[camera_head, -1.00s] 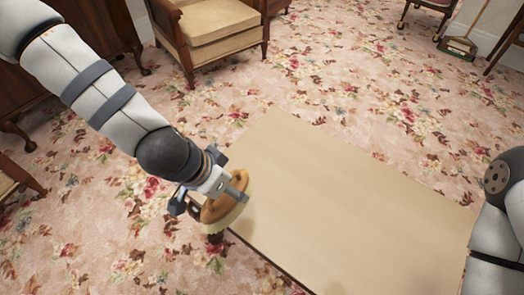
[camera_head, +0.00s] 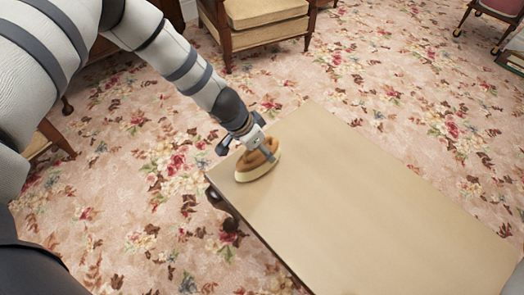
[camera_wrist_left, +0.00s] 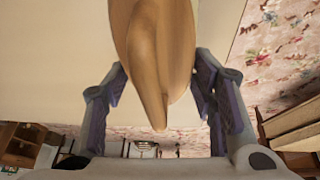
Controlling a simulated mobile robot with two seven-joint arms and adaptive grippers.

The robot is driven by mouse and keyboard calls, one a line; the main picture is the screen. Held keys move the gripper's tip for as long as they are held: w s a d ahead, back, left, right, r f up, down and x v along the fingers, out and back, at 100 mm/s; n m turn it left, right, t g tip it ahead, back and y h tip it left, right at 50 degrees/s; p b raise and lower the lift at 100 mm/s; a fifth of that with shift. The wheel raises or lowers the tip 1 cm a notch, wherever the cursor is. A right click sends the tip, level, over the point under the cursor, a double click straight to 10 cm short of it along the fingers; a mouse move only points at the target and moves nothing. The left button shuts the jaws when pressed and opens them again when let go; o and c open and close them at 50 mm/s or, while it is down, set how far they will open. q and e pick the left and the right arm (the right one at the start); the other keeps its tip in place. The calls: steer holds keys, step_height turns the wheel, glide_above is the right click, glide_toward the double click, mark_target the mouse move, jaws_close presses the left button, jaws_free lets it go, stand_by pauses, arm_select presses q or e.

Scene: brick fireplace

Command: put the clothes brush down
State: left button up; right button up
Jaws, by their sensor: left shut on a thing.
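The clothes brush (camera_head: 256,166) has a brown wooden back and a pale bristle edge. My left gripper (camera_head: 262,150) is shut on its wooden part, which also shows large between the fingers in the left wrist view (camera_wrist_left: 155,60). The brush is at the far left corner of the tan tabletop (camera_head: 360,200), bristles down. I cannot tell whether the bristles touch the top or hang just above it. My right gripper is out of view.
The tabletop is bare apart from the brush. A cushioned wooden armchair (camera_head: 262,14) stands behind it on the flowered carpet (camera_head: 140,180). A chair on castors (camera_head: 494,20) is at the far right. One carved table leg (camera_head: 226,210) shows at the left.

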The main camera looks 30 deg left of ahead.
arm_select(q)
steer(key=shift+a+f, duration=0.1)
steer(key=shift+f, duration=0.8)
steer(key=shift+r, duration=0.2)
steer(key=shift+f, duration=0.1)
steer(key=o, duration=1.1)
